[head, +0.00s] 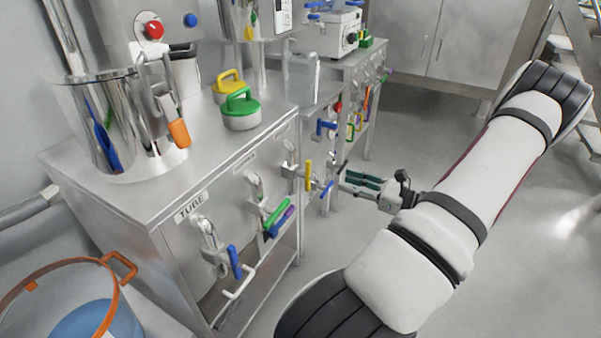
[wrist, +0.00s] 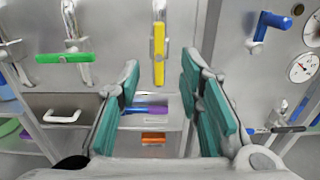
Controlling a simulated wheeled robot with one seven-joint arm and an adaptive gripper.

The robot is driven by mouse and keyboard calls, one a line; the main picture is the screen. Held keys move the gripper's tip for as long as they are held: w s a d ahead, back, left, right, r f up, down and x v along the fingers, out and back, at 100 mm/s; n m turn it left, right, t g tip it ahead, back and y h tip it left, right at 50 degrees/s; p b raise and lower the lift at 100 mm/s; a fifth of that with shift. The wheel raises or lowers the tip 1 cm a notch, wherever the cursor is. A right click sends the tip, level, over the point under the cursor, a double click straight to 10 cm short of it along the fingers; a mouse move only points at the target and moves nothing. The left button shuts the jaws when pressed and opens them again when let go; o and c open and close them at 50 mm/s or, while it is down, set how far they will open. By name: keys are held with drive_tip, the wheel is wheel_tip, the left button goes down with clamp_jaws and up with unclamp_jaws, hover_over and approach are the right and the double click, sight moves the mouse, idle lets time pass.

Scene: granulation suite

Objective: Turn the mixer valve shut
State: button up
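Several lever valves line the steel cabinet front, and I cannot read which label names the mixer. A yellow lever (head: 308,176) points straight down at the cabinet's right end; it shows upright in the wrist view (wrist: 159,52). A green lever (head: 276,214) is left of it and lies level in the wrist view (wrist: 64,58). A blue lever (head: 234,262) hangs below the TUBE label. My gripper (head: 358,184) is open and empty, apart from the cabinet front. In the wrist view its teal fingers (wrist: 160,88) spread to either side below the yellow lever.
A second blue-handled valve (head: 326,128) sits on the neighbouring unit, with gauges (wrist: 301,67) beside it in the wrist view. A white drawer handle (wrist: 62,116) sticks out below the green lever. An orange-rimmed bucket (head: 22,290) stands at left.

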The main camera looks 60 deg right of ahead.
sight(310, 170)
drive_tip(key=w+b, duration=0.1)
drive_tip(key=w, duration=0.3)
drive_tip(key=w+b, duration=0.1)
drive_tip(key=w, duration=0.3)
drive_tip(key=w+a+b, duration=0.1)
drive_tip(key=w, duration=0.4)
drive_tip(key=shift+b, duration=0.35)
clamp_jaws()
